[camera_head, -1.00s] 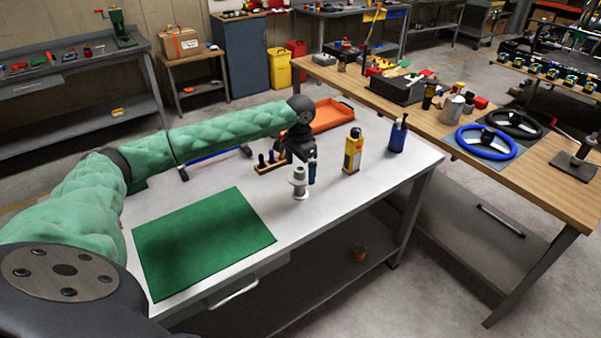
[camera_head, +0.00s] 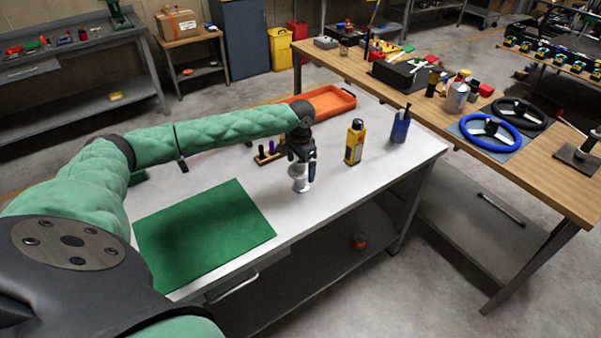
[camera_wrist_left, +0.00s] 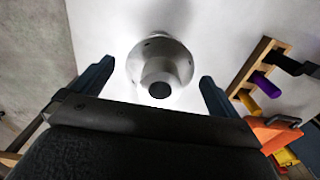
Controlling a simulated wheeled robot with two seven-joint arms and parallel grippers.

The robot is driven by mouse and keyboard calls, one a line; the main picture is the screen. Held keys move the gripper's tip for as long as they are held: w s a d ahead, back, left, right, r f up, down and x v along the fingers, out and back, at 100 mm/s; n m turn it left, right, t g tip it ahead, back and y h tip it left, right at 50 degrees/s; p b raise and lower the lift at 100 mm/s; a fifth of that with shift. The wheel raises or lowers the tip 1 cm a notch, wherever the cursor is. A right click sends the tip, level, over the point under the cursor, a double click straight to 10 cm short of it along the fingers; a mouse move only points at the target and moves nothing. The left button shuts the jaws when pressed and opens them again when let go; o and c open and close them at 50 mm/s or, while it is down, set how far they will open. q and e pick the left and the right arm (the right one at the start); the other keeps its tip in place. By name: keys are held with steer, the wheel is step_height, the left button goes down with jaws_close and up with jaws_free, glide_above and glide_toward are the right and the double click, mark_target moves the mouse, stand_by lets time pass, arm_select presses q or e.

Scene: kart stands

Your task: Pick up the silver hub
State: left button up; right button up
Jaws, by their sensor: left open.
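The silver hub (camera_head: 300,180) stands on the white-grey workbench (camera_head: 330,200), to the right of the green mat (camera_head: 203,235). My left gripper (camera_head: 303,164) is right above and around its top in the head view. In the left wrist view the hub (camera_wrist_left: 160,70) shows its round flange and hollow neck, lying between the two open fingers of my left gripper (camera_wrist_left: 153,85), with gaps on both sides. The fingers do not visibly touch it. The far side of the hub is partly hidden. My right gripper is not in view.
A small wooden rack (camera_head: 265,158) with several dark and purple handles stands just behind. A yellow device (camera_head: 355,145) and a blue cup (camera_head: 400,127) stand to the right. An orange tray (camera_head: 328,101) lies at the back. The bench front is clear.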

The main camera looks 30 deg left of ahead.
arm_select(q)
steer(key=shift+f, duration=1.1)
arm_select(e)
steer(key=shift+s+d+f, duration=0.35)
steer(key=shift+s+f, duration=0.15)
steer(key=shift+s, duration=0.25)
arm_select(q)
steer(key=shift+c, duration=0.4)
steer(key=shift+r, duration=0.1)
steer(key=c, duration=1.2)
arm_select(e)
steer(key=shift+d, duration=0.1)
arm_select(q)
steer(key=shift+o, duration=0.2)
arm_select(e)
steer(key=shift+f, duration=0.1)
